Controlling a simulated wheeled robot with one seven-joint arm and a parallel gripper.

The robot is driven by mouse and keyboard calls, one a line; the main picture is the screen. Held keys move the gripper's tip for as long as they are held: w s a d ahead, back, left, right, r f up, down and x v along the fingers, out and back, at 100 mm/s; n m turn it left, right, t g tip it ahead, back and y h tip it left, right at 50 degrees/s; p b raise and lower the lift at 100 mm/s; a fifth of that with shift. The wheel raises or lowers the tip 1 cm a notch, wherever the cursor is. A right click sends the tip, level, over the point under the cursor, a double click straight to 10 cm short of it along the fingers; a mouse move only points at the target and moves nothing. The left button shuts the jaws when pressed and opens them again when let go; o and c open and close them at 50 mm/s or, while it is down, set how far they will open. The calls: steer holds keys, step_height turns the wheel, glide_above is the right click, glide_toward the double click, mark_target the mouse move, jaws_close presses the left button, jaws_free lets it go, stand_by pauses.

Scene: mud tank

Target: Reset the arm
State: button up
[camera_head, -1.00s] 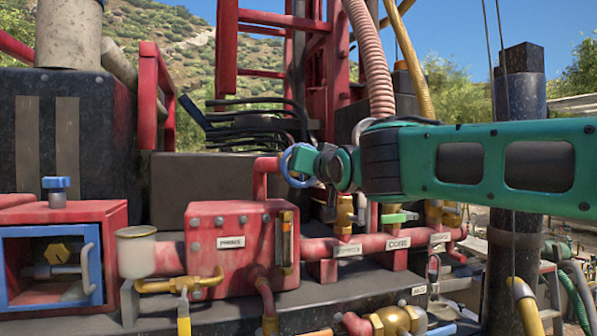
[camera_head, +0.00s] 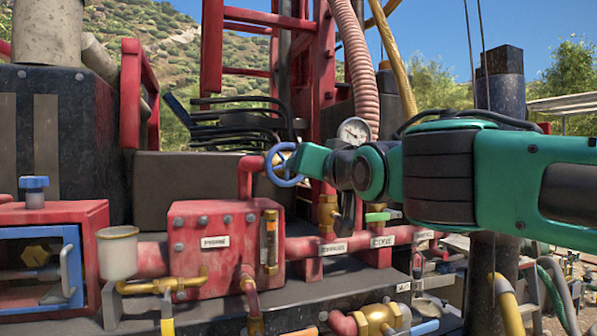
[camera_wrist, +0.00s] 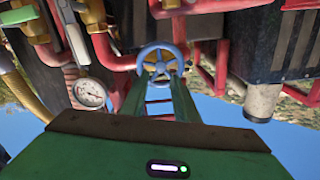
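My gripper (camera_head: 312,161) is at the end of my green arm, in the middle of the head view, pointing left at a blue handwheel (camera_head: 273,171). In the wrist view, which is upside down, two green fingers of my gripper (camera_wrist: 158,88) stand apart with a red ladder-like frame seen between them. The blue handwheel (camera_wrist: 161,48) shows by the fingertips there. Nothing is held. Whether the fingertips touch the wheel cannot be told.
A round pressure gauge (camera_head: 353,131) sits behind my arm; it also shows in the wrist view (camera_wrist: 90,93). Red pipes, a red box (camera_head: 213,265) and a ribbed hose (camera_head: 353,60) crowd the area. A blue-framed box (camera_head: 72,262) is at left. Open sky lies above my arm.

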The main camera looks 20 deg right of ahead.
stand_by(0.3)
steer(key=s+d+f+m+g+h, duration=0.1)
steer(key=s+d+f+g, duration=0.2)
steer(key=f, duration=0.5)
steer(key=d+f+g+h, duration=0.1)
steer(key=d+f+g, duration=0.1)
steer(key=d+f, duration=0.5)
steer(key=s+d+f+m+g+h, duration=0.1)
steer(key=s+d+f+g, duration=0.15)
steer(key=f, duration=0.55)
steer(key=s+d+f+m+g+y, duration=0.1)
steer(key=s+d+f+g+y, duration=0.2)
steer(key=s+f+g, duration=0.7)
steer(key=s+d+f, duration=0.1)
steer(key=s+f, duration=0.9)
steer(key=s, duration=0.3)
steer(key=shift+g, duration=0.35)
steer(key=shift+w, duration=0.1)
steer(key=shift+w+f, duration=0.25)
steer(key=shift+w, duration=0.35)
